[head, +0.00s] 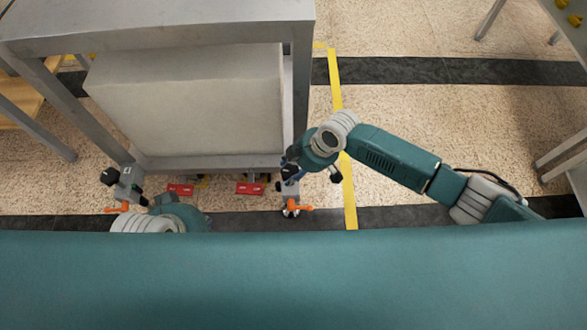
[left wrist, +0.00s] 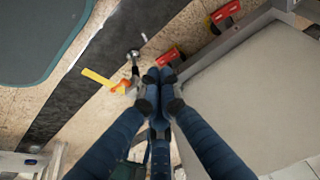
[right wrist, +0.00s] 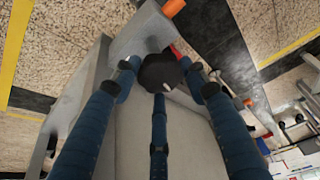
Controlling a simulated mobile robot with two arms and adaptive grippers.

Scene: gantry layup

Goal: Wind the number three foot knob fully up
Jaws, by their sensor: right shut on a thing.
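A round black foot knob (right wrist: 158,72) sits between the fingers of my right gripper (right wrist: 163,74) in the right wrist view, on a grey foot bracket. In the head view my right gripper (head: 290,172) is at the frame's right front foot, shut on this knob. I cannot read a number on it. Another black knob (head: 109,176) stands on the left front foot, above an orange lever (head: 117,208). My left gripper (left wrist: 160,76) has its fingertips close together, with nothing visible between them. In the head view its fingers are mostly hidden behind its own wrist.
A grey metal frame (head: 160,30) holds a large pale block (head: 190,100). Two red pieces (head: 180,189) (head: 249,188) lie by its front lower edge. An orange lever (head: 298,207) sits at the right foot. Yellow floor tape (head: 338,100) runs right of the frame, with open floor beyond.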

